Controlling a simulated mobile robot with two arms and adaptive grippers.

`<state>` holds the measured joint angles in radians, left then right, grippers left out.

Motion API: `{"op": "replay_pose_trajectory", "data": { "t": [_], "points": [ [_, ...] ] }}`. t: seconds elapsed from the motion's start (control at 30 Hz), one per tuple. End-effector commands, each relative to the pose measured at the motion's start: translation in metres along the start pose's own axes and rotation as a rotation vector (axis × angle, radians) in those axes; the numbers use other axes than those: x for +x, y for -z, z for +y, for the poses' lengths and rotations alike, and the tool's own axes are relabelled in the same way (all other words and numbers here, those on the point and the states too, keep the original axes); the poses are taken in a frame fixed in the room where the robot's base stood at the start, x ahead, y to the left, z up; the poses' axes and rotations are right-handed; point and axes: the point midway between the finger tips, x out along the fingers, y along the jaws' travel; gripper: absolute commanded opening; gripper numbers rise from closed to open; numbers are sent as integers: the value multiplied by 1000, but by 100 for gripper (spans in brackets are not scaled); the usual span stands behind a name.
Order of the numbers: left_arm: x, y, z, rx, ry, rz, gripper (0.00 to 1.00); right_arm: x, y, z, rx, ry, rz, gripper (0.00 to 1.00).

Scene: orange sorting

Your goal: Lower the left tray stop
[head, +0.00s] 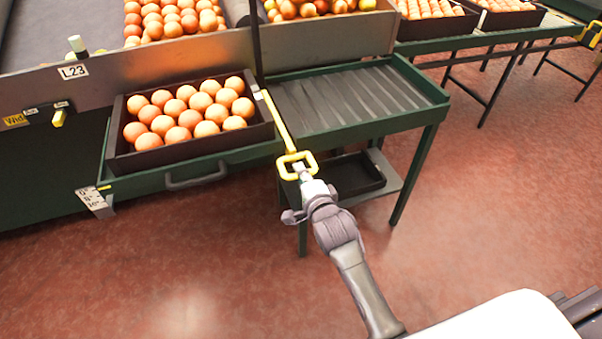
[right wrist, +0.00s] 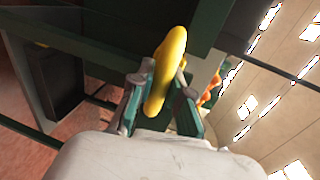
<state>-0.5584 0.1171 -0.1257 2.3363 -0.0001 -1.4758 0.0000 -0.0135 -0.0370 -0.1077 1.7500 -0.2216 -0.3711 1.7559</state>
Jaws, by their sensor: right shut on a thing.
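The yellow tray stop (head: 279,121) is a long bar with a square loop handle (head: 297,165) at its near end. It runs along the right side of a dark tray (head: 121,163) filled with oranges. My right gripper (head: 300,176) is at the loop and shut on it. In the right wrist view the yellow handle (right wrist: 169,70) stands between the two fingers of the gripper (right wrist: 160,100). The bar's far end lies near a dark upright post. My left gripper is not in view.
A green stand with a ribbed dark top (head: 350,97) is right of the stop, with a dark bin (head: 352,175) on its lower shelf. A drawer handle (head: 196,177) is below the tray. More produce lies behind. The red floor in front is clear.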

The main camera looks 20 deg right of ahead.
Motion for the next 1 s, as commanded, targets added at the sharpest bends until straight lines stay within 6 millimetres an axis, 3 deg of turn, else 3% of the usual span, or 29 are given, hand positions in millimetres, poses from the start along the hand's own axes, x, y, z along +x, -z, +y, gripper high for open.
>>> {"op": "replay_pose_trajectory", "data": {
  "t": [0.03, 0.2, 0.57, 0.67, 1.0],
  "points": [
    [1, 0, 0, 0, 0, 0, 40, -1, 0, 9, 0, -20, 0, 19],
    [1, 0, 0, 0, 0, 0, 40, 0, 0, 8, 0, -19, 0, 43],
    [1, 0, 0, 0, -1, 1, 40, -5, 0, 5, 1, -12, 0, 43],
    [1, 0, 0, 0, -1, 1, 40, -18, 0, 6, 4, -12, 0, 43],
    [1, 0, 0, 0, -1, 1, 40, -90, 0, 6, 3, -15, 0, 43]
  ]
}}
